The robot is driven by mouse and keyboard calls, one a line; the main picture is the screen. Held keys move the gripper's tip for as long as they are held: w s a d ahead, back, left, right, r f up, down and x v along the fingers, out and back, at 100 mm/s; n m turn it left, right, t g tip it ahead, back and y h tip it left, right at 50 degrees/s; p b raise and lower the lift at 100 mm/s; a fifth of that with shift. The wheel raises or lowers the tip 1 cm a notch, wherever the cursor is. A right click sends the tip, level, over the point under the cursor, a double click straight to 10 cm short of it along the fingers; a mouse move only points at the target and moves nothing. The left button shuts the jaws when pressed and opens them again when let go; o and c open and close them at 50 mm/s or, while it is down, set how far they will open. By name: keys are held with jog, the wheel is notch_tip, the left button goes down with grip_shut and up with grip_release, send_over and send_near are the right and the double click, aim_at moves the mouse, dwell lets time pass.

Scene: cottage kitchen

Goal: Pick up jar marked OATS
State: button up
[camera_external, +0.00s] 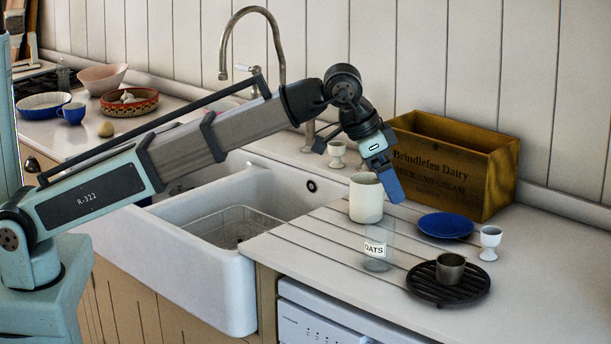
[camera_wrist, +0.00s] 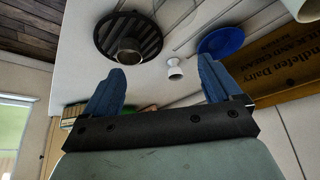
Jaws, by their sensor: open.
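The jar marked OATS (camera_external: 377,250) is clear glass with a white label, upright on the ribbed drainboard in the external view. My gripper (camera_external: 388,182) is in the air above and behind the jar, near the cream crock, and is not touching the jar. In the wrist view my gripper (camera_wrist: 160,84) shows two blue fingers spread wide apart with nothing between them.
A cream crock (camera_external: 366,198) stands just behind the jar. A black trivet (camera_external: 425,289) with a metal cup (camera_external: 450,268), a white egg cup (camera_external: 490,242) and a blue plate (camera_external: 446,226) are to its right. A wooden crate (camera_external: 480,180) stands behind; the sink (camera_external: 215,270) is left.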

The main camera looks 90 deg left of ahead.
jog(key=n, duration=0.1)
send_near(383, 238)
jog(key=s+a+r, duration=0.1)
jog(key=a+r, duration=0.1)
jog(key=shift+g, duration=0.4)
jog(key=x, duration=0.9)
jog(key=shift+w+a+x, duration=0.1)
jog(key=shift+a+x, duration=0.1)
jog(key=shift+x, duration=1.1)
jog(key=shift+w+a+x, duration=0.15)
jog(key=shift+a+x, duration=0.1)
jog(key=shift+x, duration=1.05)
jog(key=shift+r, duration=0.15)
jog(key=c, duration=1.1)
jog(key=shift+r, duration=0.15)
